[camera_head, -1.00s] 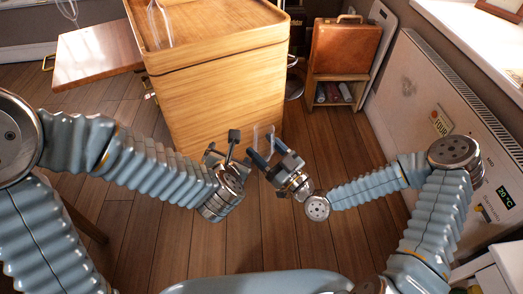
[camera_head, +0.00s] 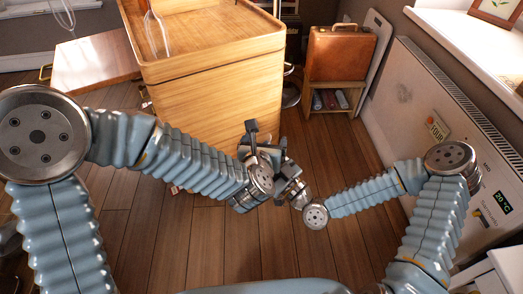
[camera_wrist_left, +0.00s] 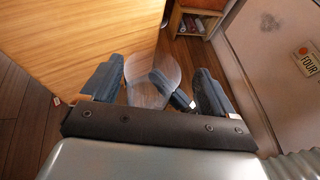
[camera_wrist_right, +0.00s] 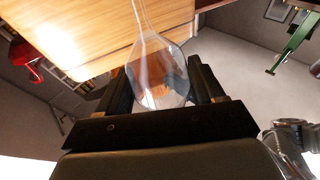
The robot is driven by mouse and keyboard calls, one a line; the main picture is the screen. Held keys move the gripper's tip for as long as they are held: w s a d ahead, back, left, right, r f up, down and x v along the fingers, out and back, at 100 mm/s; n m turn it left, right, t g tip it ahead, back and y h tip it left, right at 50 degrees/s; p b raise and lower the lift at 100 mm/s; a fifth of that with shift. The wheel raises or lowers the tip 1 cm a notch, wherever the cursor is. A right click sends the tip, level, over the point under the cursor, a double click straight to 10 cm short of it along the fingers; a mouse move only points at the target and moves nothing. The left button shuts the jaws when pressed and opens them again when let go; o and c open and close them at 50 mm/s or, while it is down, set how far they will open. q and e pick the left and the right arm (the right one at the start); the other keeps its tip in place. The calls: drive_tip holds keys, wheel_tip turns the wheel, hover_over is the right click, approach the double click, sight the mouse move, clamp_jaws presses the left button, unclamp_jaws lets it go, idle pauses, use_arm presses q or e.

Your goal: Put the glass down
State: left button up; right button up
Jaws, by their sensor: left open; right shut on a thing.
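A clear glass (camera_wrist_right: 160,78) with a thin stem is in my right gripper (camera_wrist_right: 163,85), which is shut on it. The glass also shows in the left wrist view (camera_wrist_left: 143,72), between the spread fingers of my left gripper (camera_wrist_left: 158,85). The left gripper is open; whether its fingers touch the glass I cannot tell. A dark finger of the right gripper shows beside the glass there. In the head view the left gripper (camera_head: 263,142) overlaps the right gripper (camera_head: 288,170), and the held glass is hidden.
A wooden cabinet (camera_head: 218,105) stands just beyond the grippers. Another clear glass (camera_head: 156,35) stands on its tray-like top. A low shelf with a brown briefcase (camera_head: 340,53) is behind to the right. A white radiator (camera_head: 440,115) lines the right wall. Wooden floor lies below.

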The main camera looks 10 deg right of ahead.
use_arm(q)
drive_tip(key=shift+x, duration=1.1)
drive_tip(key=shift+s+d, duration=0.1)
drive_tip(key=c, duration=1)
drive_tip(key=shift+c, duration=0.5)
use_arm(e)
drive_tip(key=o, duration=0.9)
drive_tip(key=shift+o, duration=1.3)
